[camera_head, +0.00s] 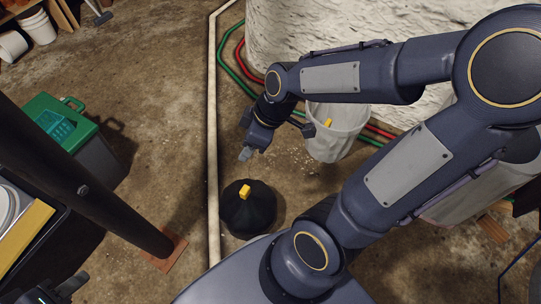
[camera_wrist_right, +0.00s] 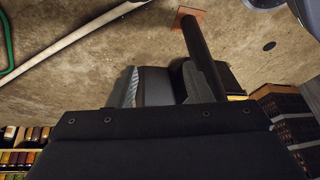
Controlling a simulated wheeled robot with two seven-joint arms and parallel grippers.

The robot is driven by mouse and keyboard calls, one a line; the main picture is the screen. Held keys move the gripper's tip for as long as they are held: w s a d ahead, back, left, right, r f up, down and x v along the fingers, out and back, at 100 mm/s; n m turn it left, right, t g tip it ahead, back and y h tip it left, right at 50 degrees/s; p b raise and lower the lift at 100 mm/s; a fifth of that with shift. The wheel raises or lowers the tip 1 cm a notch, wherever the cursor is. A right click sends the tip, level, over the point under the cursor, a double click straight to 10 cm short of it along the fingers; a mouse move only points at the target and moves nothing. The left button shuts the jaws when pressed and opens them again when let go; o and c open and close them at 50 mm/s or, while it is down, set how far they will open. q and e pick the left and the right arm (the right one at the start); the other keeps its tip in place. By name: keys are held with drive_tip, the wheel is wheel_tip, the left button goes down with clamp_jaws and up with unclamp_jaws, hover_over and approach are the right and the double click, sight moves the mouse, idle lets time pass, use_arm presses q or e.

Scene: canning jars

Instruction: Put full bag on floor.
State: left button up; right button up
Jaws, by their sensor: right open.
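A full black bag (camera_head: 247,212) with a yellow tie (camera_head: 245,191) at its gathered top appears to stand upright on the concrete floor (camera_head: 300,215), near the bottom middle of the head view. My right gripper (camera_head: 245,155) is above and beyond the bag in the picture, apart from it. It is open and empty; its spread fingers also show in the wrist view (camera_wrist_right: 160,88). The bag is not recognisable in the wrist view. My left gripper (camera_head: 62,288) is only partly in view at the bottom left corner, and its jaw opening cannot be made out.
A whitish bin (camera_head: 336,140) with something yellow inside stands behind my right forearm. A pale pipe (camera_head: 212,120) runs along the floor left of the bag. A dark post (camera_head: 85,185) and a green-topped box (camera_head: 60,122) are at left. Red and green hoses lie behind.

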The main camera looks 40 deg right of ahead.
drive_tip(key=s+r+m+t, duration=0.2)
drive_tip(key=s+r+m, duration=0.4)
drive_tip(key=s+m, duration=0.3)
drive_tip(key=shift+s+a+r+m+t, duration=0.3)
drive_tip(key=shift+a+m, duration=0.15)
drive_tip(key=shift+m, duration=0.05)
